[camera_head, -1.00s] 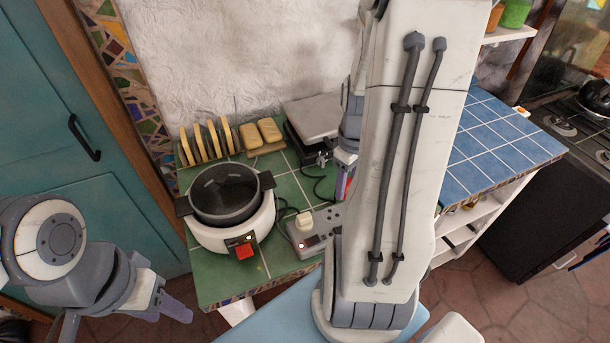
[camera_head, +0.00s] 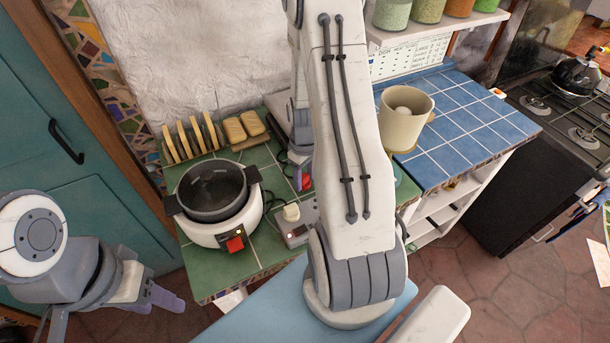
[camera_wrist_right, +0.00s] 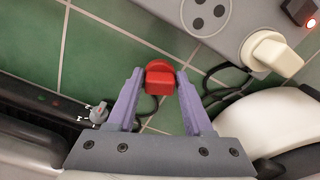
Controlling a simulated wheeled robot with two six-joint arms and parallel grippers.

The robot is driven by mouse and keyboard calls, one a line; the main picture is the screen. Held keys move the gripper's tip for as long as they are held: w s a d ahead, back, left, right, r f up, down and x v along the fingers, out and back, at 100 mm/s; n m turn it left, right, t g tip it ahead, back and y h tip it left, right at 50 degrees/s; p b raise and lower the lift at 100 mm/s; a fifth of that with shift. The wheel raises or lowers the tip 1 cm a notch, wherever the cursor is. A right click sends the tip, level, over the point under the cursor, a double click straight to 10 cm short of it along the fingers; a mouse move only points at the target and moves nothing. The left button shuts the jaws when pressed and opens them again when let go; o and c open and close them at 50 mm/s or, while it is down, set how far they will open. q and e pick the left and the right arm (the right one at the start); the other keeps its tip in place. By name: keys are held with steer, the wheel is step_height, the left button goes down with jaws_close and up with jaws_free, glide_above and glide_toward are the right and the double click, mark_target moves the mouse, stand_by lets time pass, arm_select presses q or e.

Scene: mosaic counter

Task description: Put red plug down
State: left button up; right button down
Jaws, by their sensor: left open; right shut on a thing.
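My right gripper (camera_wrist_right: 160,80) is shut on the red plug (camera_wrist_right: 158,77), above the green tiles in the right wrist view. The red plug (camera_head: 306,181) also shows in the head view, at the end of my right gripper (camera_head: 303,172) and partly hidden by it. Beside it is the grey power strip (camera_head: 295,233) with a cream plug (camera_head: 291,212) standing in it. The strip (camera_wrist_right: 215,25) and cream plug (camera_wrist_right: 272,54) show at upper right in the wrist view. My left gripper (camera_head: 165,298) is open and empty, left of the counter and away from it.
A white cooker (camera_head: 215,232) with a dark pot (camera_head: 213,190) and red switch (camera_head: 235,244) stands left of the strip. A toast rack (camera_head: 192,137) and bread slices (camera_head: 245,127) are behind. Dark cables lie on the tiles.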

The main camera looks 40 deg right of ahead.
mark_target(304, 177)
steer(key=shift+f, duration=0.2)
steer(key=shift+c, duration=1.5)
jaws_free()
steer(key=shift+r, duration=0.1)
steer(key=shift+r, duration=0.65)
step_height(304, 177, up, 11)
steer(key=b, duration=0.1)
steer(key=shift+b, duration=0.4)
